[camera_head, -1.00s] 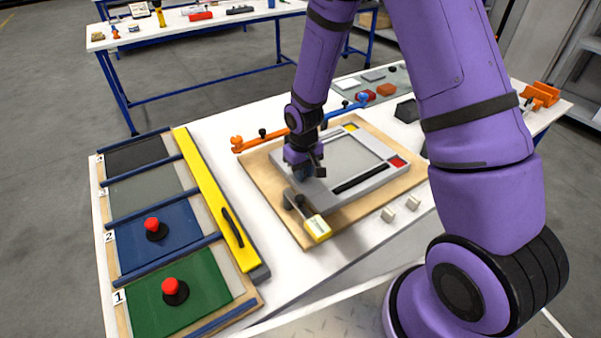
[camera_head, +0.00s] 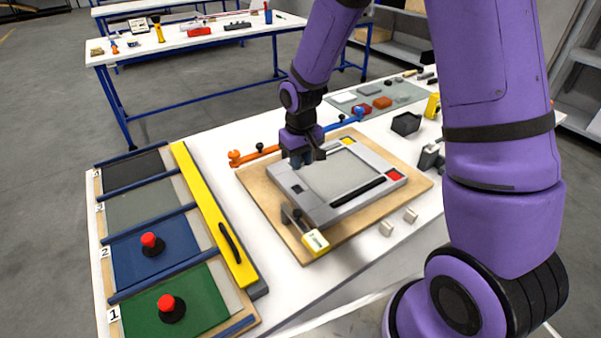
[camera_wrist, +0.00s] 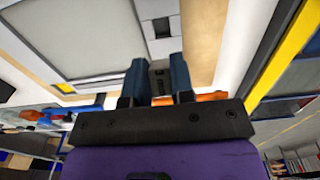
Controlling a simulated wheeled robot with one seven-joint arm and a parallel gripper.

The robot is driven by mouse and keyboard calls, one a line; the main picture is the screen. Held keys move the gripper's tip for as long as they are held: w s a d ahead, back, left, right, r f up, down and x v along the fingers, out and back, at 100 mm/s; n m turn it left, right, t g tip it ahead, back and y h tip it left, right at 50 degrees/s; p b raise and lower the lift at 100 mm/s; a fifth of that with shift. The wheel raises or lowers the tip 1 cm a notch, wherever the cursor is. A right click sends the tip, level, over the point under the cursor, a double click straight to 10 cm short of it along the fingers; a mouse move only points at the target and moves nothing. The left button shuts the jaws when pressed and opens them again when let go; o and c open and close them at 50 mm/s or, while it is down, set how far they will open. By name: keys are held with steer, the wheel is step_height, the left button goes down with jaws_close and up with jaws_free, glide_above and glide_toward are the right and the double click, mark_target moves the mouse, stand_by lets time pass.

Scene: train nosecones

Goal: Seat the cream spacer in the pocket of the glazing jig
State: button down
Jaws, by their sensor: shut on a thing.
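The grey glazing jig (camera_head: 333,208) lies on a wooden board, with a pale panel (camera_head: 340,176) in its middle.
Yellow (camera_head: 348,141) and red (camera_head: 394,176) pieces sit in other jig corners. Two small cream blocks (camera_head: 386,228) lie on the table in front. Orange and blue bars (camera_head: 255,154) lie behind the board.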

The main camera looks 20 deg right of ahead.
steer(key=shift+r, duration=0.5)
steer(key=shift+f, duration=4.8)
steer(key=shift+f, duration=0.15)
steer(key=shift+f, duration=0.1)
steer(key=c, duration=1)
jaws_free()
step_height(320, 180, up, 11)
steer(key=shift+r, duration=0.1)
